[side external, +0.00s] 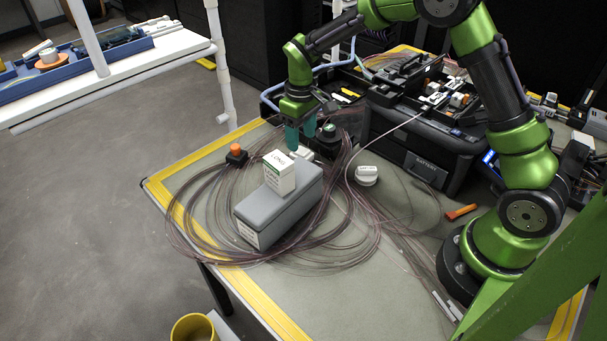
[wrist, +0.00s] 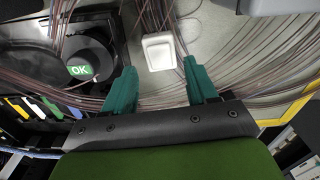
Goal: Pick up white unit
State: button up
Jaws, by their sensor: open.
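The white unit (wrist: 158,52) is a small, pale block with rounded corners. In the wrist view it lies just beyond the gap between my fingertips, nearly centred. In the side external view it is a small white shape (side external: 303,153) on the table behind the grey box, partly hidden. My gripper (side external: 301,141) points down with its green fingers near the unit. In the wrist view my gripper (wrist: 159,68) is open with nothing between the fingers. The exact height of the fingertips above the unit is hard to tell.
Loose dark fibre coils (side external: 200,205) surround the work area. A grey box (side external: 280,203) with a small white carton (side external: 279,173) on top stands in front. A black device with a green "OK" top (wrist: 85,68) is close at left in the wrist view. A white round item (side external: 367,175) sits right.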

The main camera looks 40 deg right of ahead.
aim_at(302, 150)
notch_tip(302, 150, down, 5)
jog(key=shift+s+f, duration=0.1)
jog(key=shift+f, duration=0.1)
jog(key=c, duration=0.8)
jog(key=shift+r, duration=0.15)
